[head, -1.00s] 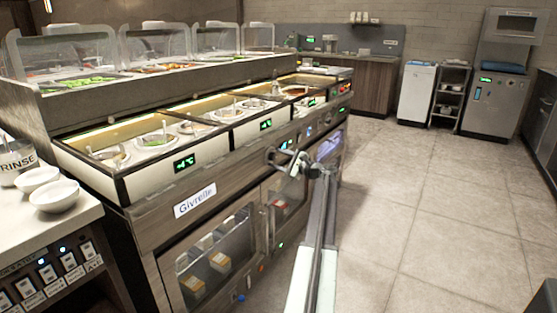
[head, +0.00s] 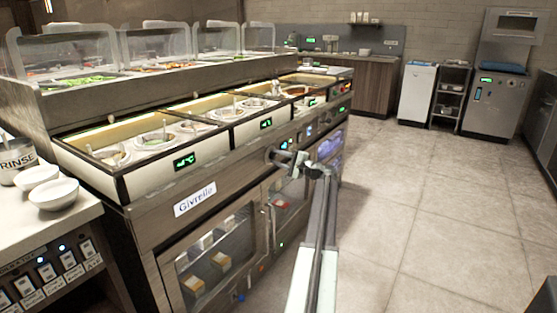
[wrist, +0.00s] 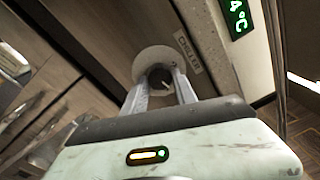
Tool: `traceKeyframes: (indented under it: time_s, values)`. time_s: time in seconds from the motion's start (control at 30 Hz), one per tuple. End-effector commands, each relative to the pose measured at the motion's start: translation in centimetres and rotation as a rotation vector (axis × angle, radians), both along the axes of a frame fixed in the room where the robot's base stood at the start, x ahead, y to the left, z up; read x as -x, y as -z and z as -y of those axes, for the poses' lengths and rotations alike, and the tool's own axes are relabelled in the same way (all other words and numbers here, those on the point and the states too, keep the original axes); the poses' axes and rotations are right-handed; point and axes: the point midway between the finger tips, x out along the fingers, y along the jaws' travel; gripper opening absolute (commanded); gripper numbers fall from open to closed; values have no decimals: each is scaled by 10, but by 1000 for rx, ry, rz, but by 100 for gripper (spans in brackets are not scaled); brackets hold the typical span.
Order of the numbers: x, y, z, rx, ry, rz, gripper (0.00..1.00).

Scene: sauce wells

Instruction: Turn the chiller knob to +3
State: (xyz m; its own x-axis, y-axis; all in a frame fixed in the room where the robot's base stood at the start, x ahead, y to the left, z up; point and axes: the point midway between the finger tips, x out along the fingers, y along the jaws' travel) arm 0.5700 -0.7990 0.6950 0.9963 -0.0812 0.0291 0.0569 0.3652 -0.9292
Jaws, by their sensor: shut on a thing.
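The chiller knob (wrist: 158,77) is a dark round knob on a pale disc, set in the counter's front panel. A label reading CHILLER (wrist: 187,51) is beside it in the wrist view. My gripper (wrist: 163,86) has one finger on each side of the knob and is shut on it. The scale marks and the knob's pointing direction are too small to read.
A green display (wrist: 237,18) showing a 4 and °C is at the wrist view's upper right. The sauce counter (head: 140,215) with wells and glass doors fills the left. White bowls (head: 54,194) stand at the far left. The tiled floor (head: 420,220) at right is clear.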

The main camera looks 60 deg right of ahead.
Motion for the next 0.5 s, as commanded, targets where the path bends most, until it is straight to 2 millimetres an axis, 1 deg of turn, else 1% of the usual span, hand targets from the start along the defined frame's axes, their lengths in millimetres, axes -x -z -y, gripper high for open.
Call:
traceKeyframes:
  time_s: [0.3,0.5]
  values:
    - [1,0,1,261,0,-2,0]
    - [1,0,1,380,-1,-5,0]
